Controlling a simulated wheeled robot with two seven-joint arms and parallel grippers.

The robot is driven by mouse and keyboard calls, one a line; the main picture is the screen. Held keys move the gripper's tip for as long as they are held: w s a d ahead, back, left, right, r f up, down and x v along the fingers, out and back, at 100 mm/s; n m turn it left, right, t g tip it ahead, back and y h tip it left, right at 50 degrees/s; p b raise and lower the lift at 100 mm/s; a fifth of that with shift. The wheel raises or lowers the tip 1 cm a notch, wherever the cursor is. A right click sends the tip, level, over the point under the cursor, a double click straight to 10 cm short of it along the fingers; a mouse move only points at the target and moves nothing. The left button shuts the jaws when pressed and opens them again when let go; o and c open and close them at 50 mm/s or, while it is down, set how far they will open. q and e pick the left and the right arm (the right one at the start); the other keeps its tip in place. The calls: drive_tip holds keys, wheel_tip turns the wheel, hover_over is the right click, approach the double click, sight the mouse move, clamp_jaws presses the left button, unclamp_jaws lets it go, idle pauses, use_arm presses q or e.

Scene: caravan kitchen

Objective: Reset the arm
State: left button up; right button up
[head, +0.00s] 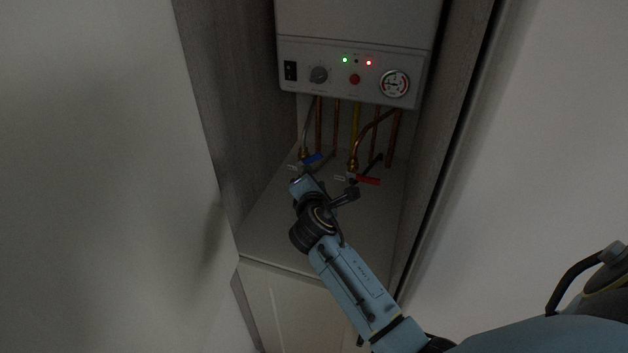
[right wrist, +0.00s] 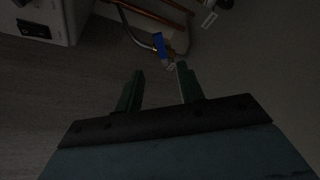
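My right arm reaches from the lower right into a narrow cabinet in the head view. Its gripper (head: 304,178) is near the blue valve handle (head: 312,159) below the boiler. In the right wrist view the two green fingers of my right gripper (right wrist: 160,80) are apart, with nothing between them. The blue handle (right wrist: 159,45) shows there just beyond the fingertips, and I cannot tell whether they touch. My left gripper is not in view.
A white boiler (head: 350,60) hangs at the back, with a gauge (head: 394,83), knob (head: 319,75), switch (head: 290,71) and lit green and red lights. Copper pipes and a red valve handle (head: 367,180) sit below it. Cabinet walls (head: 235,90) stand close on both sides.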

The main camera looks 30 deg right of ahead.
drive_tip(key=s+a+f+m+g+y, duration=0.1)
drive_tip(key=s+f+m+g, duration=0.15)
drive_tip(key=s+m, duration=0.35)
drive_tip(key=s+a+f+m+g+y, duration=0.1)
drive_tip(key=s+f+m+g+y, duration=0.2)
drive_tip(key=s, duration=0.5)
drive_tip(key=s+a+f+m+g+y, duration=0.15)
drive_tip(key=s+a+m, duration=0.25)
drive_tip(key=s, duration=0.6)
drive_tip(key=s+a+f+m+g+y, duration=0.1)
drive_tip(key=s+a+m+g+y, duration=0.25)
drive_tip(key=s, duration=0.55)
wheel_tip(320, 180, down, 31)
drive_tip(key=s+h+b, duration=0.1)
drive_tip(key=s+b, duration=0.1)
drive_tip(key=b, duration=0.5)
drive_tip(key=s+d+f+b, duration=0.1)
drive_tip(key=s+f+b, duration=0.1)
drive_tip(key=s+f, duration=0.6)
drive_tip(key=s+d+f+g+b, duration=0.1)
drive_tip(key=s+f+b, duration=0.2)
drive_tip(key=s+f, duration=0.5)
wheel_tip(320, 180, down, 5)
drive_tip(key=shift+s+d+r+b, duration=0.15)
drive_tip(key=shift+s+d+b, duration=0.05)
drive_tip(key=shift+d+b, duration=0.1)
